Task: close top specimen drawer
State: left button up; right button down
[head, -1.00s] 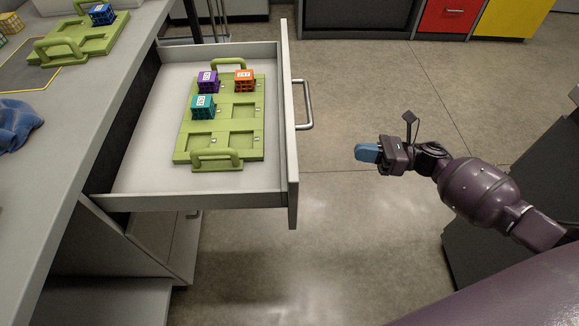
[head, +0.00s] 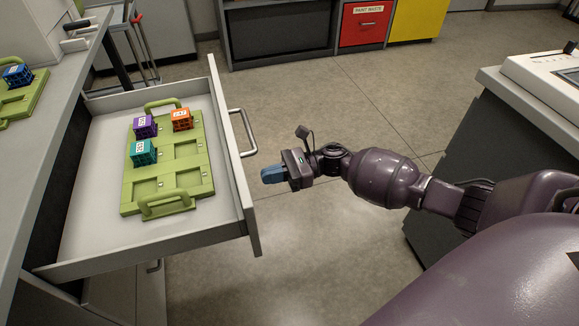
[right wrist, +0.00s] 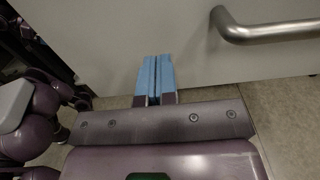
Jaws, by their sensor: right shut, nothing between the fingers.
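The top specimen drawer (head: 85,240) stands pulled out from the bench at the left of the head view. Its front panel (head: 233,160) faces right and carries a metal bar handle (head: 245,132), which also shows in the right wrist view (right wrist: 270,32). A green tray (head: 168,165) inside holds a purple (head: 145,126), an orange (head: 181,119) and a teal lattice cube (head: 143,152). My right gripper (head: 266,175) is shut and empty, its blue fingertips just outside the front panel, below the handle in the picture. Contact with the panel is unclear. My left gripper is out of view.
The bench top (head: 60,110) at left holds another green tray (head: 30,97) with a blue cube (head: 17,75). A grey cabinet (head: 480,170) with a white device stands at right. Red (head: 362,24) and yellow (head: 415,18) cabinets stand at the back. The floor between is clear.

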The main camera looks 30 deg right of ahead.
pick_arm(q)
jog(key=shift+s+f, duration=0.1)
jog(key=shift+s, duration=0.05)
pick_arm(e)
jog(key=shift+x, duration=2)
